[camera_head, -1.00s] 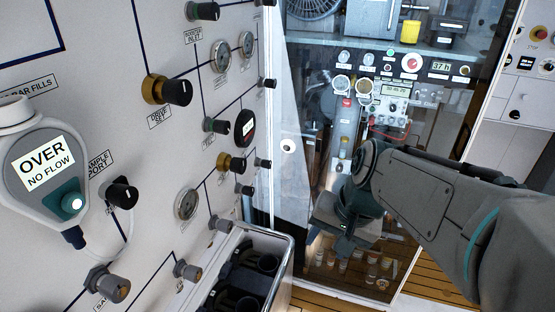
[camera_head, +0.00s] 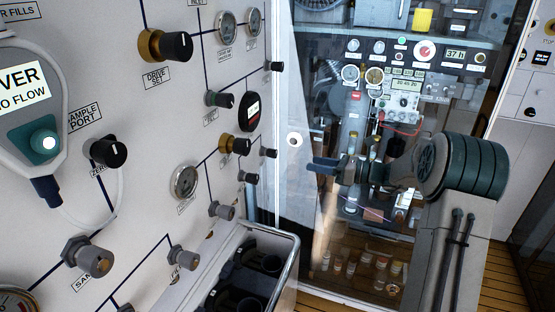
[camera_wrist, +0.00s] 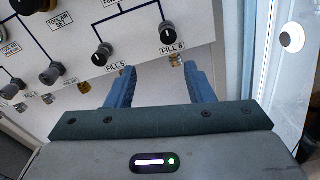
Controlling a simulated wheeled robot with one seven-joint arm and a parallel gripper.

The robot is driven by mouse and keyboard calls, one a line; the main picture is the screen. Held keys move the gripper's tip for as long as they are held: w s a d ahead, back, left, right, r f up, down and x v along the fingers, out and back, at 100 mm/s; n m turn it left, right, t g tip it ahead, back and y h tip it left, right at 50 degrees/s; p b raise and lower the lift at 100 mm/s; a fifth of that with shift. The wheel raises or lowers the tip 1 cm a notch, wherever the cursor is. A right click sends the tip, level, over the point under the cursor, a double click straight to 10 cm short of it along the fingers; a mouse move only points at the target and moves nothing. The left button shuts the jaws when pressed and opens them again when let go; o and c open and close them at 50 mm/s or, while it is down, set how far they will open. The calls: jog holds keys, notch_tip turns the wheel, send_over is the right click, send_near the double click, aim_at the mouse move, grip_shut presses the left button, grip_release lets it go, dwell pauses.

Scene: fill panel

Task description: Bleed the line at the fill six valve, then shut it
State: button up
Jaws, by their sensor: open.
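The fill six valve (camera_wrist: 167,33) is a black knob with a white pointer line on the white panel, above a label reading FILL 6. A small brass fitting (camera_wrist: 176,60) sits just below that label. My gripper (camera_wrist: 157,76) is open and empty, with its two blue fingers pointing at the panel below the FILL 6 knob, apart from it. In the head view my gripper (camera_head: 318,165) shows in front of the glass, right of the panel; I cannot pick out the fill six valve there.
The FILL 5 knob (camera_wrist: 103,55) sits left of FILL 6, close to the left finger. A bin (camera_head: 285,240) holding dark cylinders stands below the panel. A glass-fronted cabinet (camera_head: 312,262) stands behind my arm. A handheld device (camera_head: 35,130) hangs at the left.

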aim_at(276, 153)
jog(key=shift+m+t, duration=0.4)
jog(key=x, duration=0.4)
jog(key=p+x, duration=0.1)
jog(key=x, duration=0.4)
jog(key=w+p+x, duration=0.1)
jog(key=x, duration=0.3)
jog(key=shift+w+f, duration=0.1)
jog(key=shift+w, duration=0.05)
jog(key=shift+c, duration=0.3)
jog(key=c, duration=0.9)
